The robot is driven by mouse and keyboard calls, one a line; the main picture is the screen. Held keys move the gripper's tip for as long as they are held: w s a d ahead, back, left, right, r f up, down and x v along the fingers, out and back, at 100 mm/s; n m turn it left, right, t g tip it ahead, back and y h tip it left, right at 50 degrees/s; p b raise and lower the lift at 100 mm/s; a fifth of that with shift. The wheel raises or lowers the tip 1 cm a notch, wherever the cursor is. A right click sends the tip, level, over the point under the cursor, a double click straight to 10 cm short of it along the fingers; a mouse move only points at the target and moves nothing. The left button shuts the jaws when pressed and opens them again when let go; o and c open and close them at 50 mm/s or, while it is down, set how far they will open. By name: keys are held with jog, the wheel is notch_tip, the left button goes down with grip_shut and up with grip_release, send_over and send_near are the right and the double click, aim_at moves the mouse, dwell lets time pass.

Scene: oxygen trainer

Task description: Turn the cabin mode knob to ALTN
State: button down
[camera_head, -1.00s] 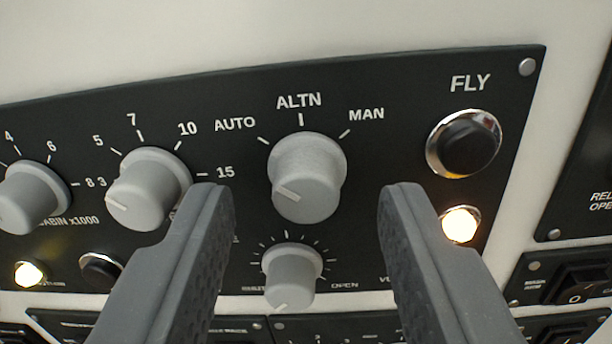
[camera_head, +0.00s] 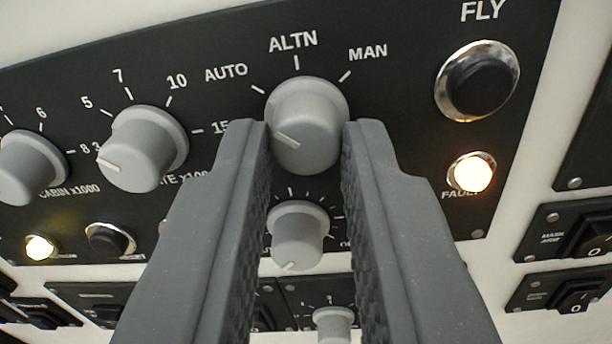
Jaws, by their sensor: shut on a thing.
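The cabin mode knob (camera_head: 305,125) is a grey round knob on the black panel, below the labels AUTO, ALTN (camera_head: 293,42) and MAN. Its white pointer line lies at the lower left of its face, and tilts toward the upper left on the AUTO side. My gripper (camera_head: 307,138) has one finger on each side of the knob, and is shut on it. The fingers cover parts of the panel below and beside the knob.
A smaller grey knob (camera_head: 298,236) sits just below, between the fingers. Another grey knob (camera_head: 143,150) is to the left. A dark FLY button (camera_head: 477,82) and a lit lamp (camera_head: 472,173) are to the right.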

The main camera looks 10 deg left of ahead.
jog(key=m+p, duration=0.1)
jog(key=m, duration=0.2)
jog(key=shift+m, duration=0.4)
jog(key=m+p, duration=0.2)
jog(key=m, duration=0.3)
jog(key=shift+f+m, duration=0.1)
jog(key=shift+m, duration=0.2)
jog(key=c, duration=1.3)
grip_release()
jog(key=shift+s, duration=0.1)
jog(key=s+b, duration=0.3)
jog(key=s, duration=1)
jog(key=shift+s+d+f, duration=0.1)
jog(key=shift+s+f, duration=0.05)
jog(key=shift+s, duration=0.1)
